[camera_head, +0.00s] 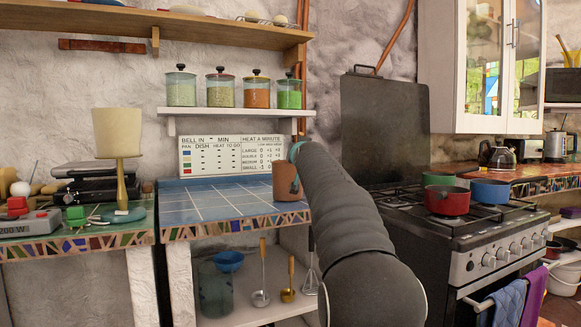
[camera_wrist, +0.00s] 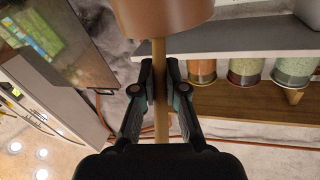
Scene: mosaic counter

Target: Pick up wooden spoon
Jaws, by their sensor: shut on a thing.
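The wooden spoon shows in the wrist view as a thin light-brown shaft (camera_wrist: 160,105) between my gripper's fingers. My gripper (camera_wrist: 160,80) is shut on this shaft, with one dark finger on each side. The shaft meets the edge of a terracotta pot (camera_wrist: 165,18) at the top of the wrist view. I cannot tell how deep it sits in the pot. In the head view the terracotta pot (camera_head: 287,184) stands at the right end of the blue tiled counter. My gripper (camera_head: 295,151) is just above it, mostly hidden by my arm, and the spoon is not clear there.
A shelf (camera_head: 236,111) with several lidded jars is behind and above the counter (camera_head: 222,203). A stove (camera_head: 455,232) with red, blue and green pots stands to the right. A lamp (camera_head: 118,140) and clutter are at left. The tiled counter's middle is clear.

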